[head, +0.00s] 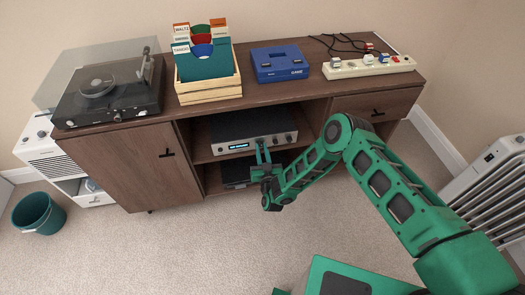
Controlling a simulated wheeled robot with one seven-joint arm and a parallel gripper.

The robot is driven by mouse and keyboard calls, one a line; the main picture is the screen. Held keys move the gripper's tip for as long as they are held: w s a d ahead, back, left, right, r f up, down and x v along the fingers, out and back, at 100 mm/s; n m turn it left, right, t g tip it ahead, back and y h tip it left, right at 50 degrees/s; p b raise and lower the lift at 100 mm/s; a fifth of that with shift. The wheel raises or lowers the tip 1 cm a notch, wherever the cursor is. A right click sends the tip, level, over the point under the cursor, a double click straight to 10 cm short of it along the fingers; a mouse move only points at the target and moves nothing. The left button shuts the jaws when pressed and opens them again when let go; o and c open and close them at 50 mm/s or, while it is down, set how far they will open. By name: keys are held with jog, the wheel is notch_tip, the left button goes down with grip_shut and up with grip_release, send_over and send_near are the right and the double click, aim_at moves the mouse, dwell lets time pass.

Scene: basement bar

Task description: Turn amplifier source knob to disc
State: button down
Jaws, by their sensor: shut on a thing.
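The silver and black amplifier (228,136) sits in the open middle bay of the wooden cabinet, with a small lit blue display (239,146) on its front. Its text is too small to read. Knobs (288,137) show on the right part of the front. My gripper (260,146) is at the amplifier's front, just right of the display, with its fingers pointing at the panel. It is shut on a knob there, which the fingers hide. I cannot tell which way the knob points.
A dark device (235,173) sits on the shelf below. On the cabinet stand a turntable (108,92), a wooden record crate (209,92), a blue box (279,63) and a power strip (368,66). A radiator (488,184) stands at right.

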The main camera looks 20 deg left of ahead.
jog(key=shift+m, duration=4.2)
jog(key=shift+d, duration=0.1)
jog(key=c, duration=1.6)
grip_release()
jog(key=shift+c, duration=0.2)
jog(key=shift+s, duration=0.1)
jog(key=v, duration=1)
jog(key=shift+s+d, duration=0.15)
jog(key=shift+d, duration=0.1)
